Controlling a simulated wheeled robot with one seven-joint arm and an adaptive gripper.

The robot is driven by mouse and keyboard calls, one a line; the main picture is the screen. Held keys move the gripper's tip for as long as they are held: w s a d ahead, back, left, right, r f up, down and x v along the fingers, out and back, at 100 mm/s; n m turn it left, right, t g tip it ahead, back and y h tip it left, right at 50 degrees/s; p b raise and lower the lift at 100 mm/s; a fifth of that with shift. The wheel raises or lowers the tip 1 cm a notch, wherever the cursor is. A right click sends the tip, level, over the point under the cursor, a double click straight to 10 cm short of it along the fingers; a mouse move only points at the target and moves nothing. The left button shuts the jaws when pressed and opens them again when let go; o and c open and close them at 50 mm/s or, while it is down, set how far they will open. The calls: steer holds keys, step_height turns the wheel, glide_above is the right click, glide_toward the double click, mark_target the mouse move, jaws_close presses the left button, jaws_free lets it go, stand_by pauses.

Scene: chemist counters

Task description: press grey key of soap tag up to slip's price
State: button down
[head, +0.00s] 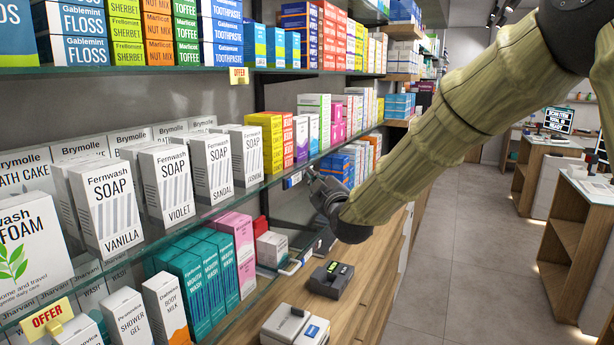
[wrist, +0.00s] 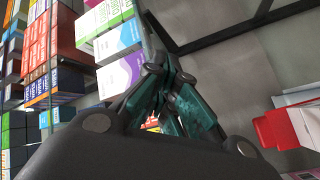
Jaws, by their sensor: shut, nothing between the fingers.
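White Fernwash soap boxes stand on the middle glass shelf in the head view: Vanilla (head: 105,210), Violet (head: 166,187), Sandal (head: 212,168) and one more behind (head: 246,155). A small white and blue tag (head: 293,180) sits on that shelf's front edge, right of the soaps; its digits and keys are too small to read. My gripper (head: 314,176) is just right of this tag, close to the shelf edge; I cannot tell whether it touches. In the wrist view my gripper (wrist: 168,78) is shut and empty. No price slip can be made out.
On the wooden counter below are a dark device with a green display (head: 331,279) and a pale device with a blue screen (head: 295,326). A second tag (head: 297,263) is on the lower shelf edge. Yellow offer cards (head: 48,318) stick out. The aisle floor (head: 450,220) is clear.

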steer(key=shift+d, duration=0.1)
steer(key=shift+s+d+b, duration=0.35)
steer(key=shift+d, duration=0.35)
steer(key=shift+s+d+b, duration=0.2)
steer(key=shift+s+d, duration=0.1)
steer(key=shift+d, duration=0.45)
steer(key=shift+s+d+b, duration=0.25)
steer(key=shift+s+d, duration=0.1)
steer(key=shift+d, duration=0.45)
steer(key=shift+s+d+b, duration=0.2)
steer(key=shift+s+d, duration=0.1)
steer(key=shift+d, duration=0.45)
